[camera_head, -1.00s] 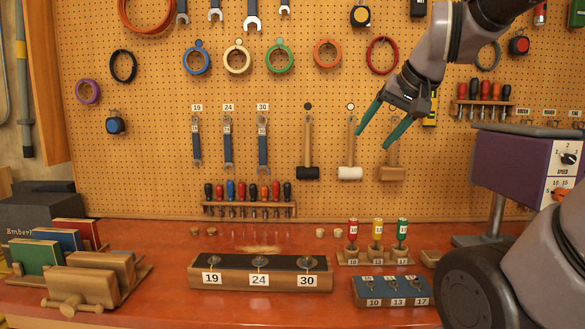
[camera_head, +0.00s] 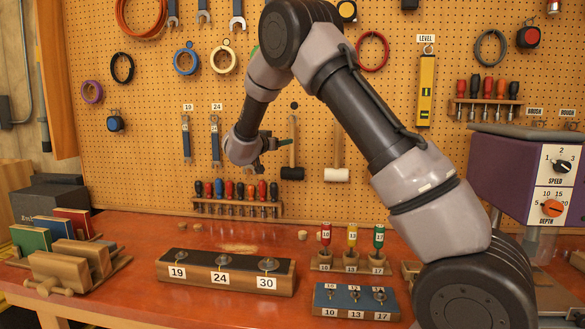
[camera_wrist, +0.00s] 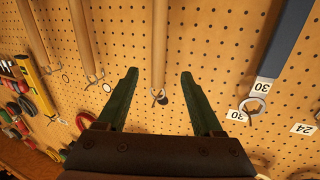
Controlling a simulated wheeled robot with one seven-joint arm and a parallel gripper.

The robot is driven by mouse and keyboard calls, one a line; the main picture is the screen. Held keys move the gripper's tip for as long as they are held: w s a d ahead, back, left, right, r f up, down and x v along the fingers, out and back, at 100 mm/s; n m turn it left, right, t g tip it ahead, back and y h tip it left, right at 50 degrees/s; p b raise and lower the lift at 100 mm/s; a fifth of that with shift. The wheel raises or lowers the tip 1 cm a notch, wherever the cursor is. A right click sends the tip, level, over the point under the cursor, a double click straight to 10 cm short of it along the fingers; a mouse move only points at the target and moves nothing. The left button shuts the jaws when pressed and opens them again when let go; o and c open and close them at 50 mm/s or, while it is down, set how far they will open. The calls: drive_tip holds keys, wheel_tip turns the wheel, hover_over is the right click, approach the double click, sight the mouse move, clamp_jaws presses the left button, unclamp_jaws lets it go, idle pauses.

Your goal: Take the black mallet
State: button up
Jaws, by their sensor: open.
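The black mallet (camera_head: 291,173) hangs on the pegboard in the head view, its dark head low and its wooden handle partly behind my gripper (camera_head: 274,155). In the wrist view a wooden handle (camera_wrist: 160,35) with a black dot label beside its end lies between my two green fingers, with a gap on either side. My gripper (camera_wrist: 159,73) is open and holds nothing. The mallet's head is out of the wrist view.
A white-headed mallet (camera_head: 337,174) hangs just to the right; a third handle (camera_wrist: 30,35) shows in the wrist view. Wrenches (camera_head: 215,140) hang to the left. A screwdriver rack (camera_head: 235,205) sits below, above the red bench (camera_head: 140,240).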

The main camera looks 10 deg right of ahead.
sight(293, 148)
drive_tip(key=w+d+f+h, duration=0.1)
drive_tip(key=w+d, duration=0.5)
drive_tip(key=w, duration=0.2)
drive_tip(key=shift+f, duration=0.1)
clamp_jaws()
idle(1.6)
